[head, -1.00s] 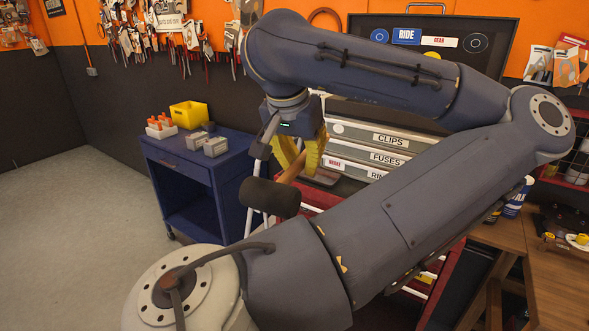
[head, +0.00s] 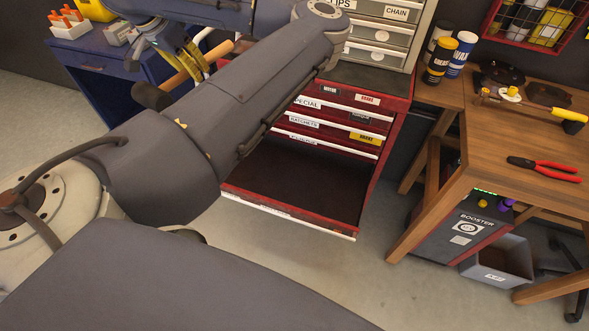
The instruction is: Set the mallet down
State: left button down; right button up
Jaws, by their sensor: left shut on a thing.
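The mallet has a dark cylindrical head (head: 151,96) and a light wooden handle (head: 207,58). It is at the upper left of the head view, in the air in front of the blue cart. My left gripper (head: 188,68), with yellow finger pads, is shut on the mallet's handle. My own arm link hides part of the gripper and the mallet. My right gripper is not in view.
A red tool chest has an open, empty-looking lower drawer (head: 305,183). A blue cart (head: 95,68) stands at upper left. The wooden workbench (head: 510,130) holds red-handled pliers (head: 544,168), cans and other items. A grey bin (head: 497,262) sits below it.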

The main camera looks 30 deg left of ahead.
pick_arm(q)
jog(key=w+d+f+m+h, duration=0.2)
jog(key=w+f+m, duration=0.3)
jog(key=w+f, duration=0.5)
jog(key=m+g+h, duration=0.2)
jog(key=m+g, duration=0.1)
jog(key=m, duration=0.7)
send_over(311, 184)
jog(key=a, duration=0.1)
notch_tip(311, 184, down, 23)
notch_tip(311, 184, down, 19)
jog(key=shift+a, duration=0.1)
jog(key=shift+f, duration=0.15)
jog(key=c, duration=1.3)
grip_release()
jog(key=shift+g, duration=0.3)
jog(key=shift+c, duration=0.2)
